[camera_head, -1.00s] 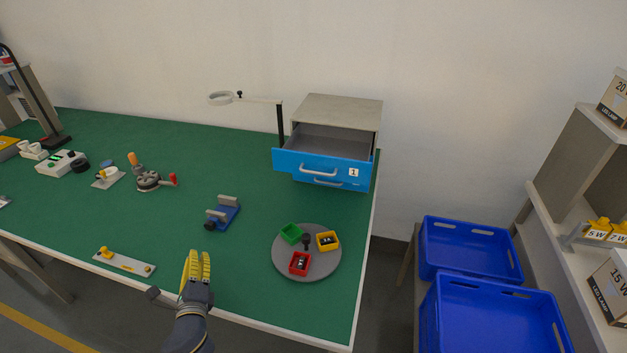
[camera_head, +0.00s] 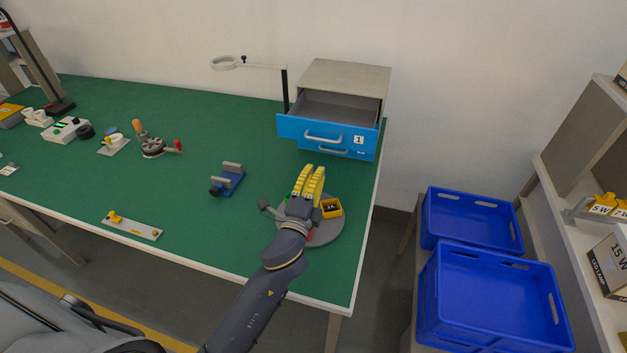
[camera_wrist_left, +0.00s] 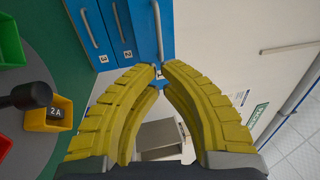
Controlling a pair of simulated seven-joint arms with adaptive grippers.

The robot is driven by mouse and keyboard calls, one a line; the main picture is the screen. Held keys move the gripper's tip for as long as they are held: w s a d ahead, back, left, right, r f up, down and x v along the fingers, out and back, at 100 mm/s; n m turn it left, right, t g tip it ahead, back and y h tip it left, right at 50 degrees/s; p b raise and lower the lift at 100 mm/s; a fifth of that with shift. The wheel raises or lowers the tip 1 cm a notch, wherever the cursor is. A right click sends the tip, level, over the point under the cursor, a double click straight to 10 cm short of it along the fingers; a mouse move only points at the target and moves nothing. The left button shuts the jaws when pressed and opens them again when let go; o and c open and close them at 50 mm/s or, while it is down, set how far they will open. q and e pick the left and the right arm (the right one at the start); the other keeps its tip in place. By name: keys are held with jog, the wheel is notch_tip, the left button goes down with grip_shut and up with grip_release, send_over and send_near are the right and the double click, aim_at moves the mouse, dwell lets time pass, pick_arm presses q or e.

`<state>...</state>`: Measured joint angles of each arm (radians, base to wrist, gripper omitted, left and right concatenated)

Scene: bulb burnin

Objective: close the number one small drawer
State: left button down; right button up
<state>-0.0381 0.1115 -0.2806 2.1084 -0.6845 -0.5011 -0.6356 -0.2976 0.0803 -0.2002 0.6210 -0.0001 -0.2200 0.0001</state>
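The number one small drawer (camera_head: 325,135) is the top drawer of the small cabinet (camera_head: 345,76). It is pulled out, with its inside showing; its front is blue with a pale handle and a label 1. My left gripper (camera_head: 314,168), with yellow fingers, is over the round grey turntable, in front of and below the drawer front, apart from it. Its fingertips are close together with nothing held between them. In the left wrist view the fingertips (camera_wrist_left: 161,70) point toward the blue fronts, with the drawer's handle (camera_wrist_left: 157,30) just beyond. My right gripper is not in view.
The grey turntable (camera_head: 329,234) carries small bins, including a yellow one (camera_head: 331,208); my arm hides part of it. A blue fixture (camera_head: 228,182) stands to its left. A magnifier lamp (camera_head: 285,90) stands left of the cabinet. Blue crates (camera_head: 470,218) are on the right.

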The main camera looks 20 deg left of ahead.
pick_arm(q)
jog(key=w+r, duration=0.1)
jog(key=w, duration=0.8)
jog(key=shift+w+r, duration=0.2)
jog(key=shift+r, duration=0.2)
jog(key=shift+a, duration=0.1)
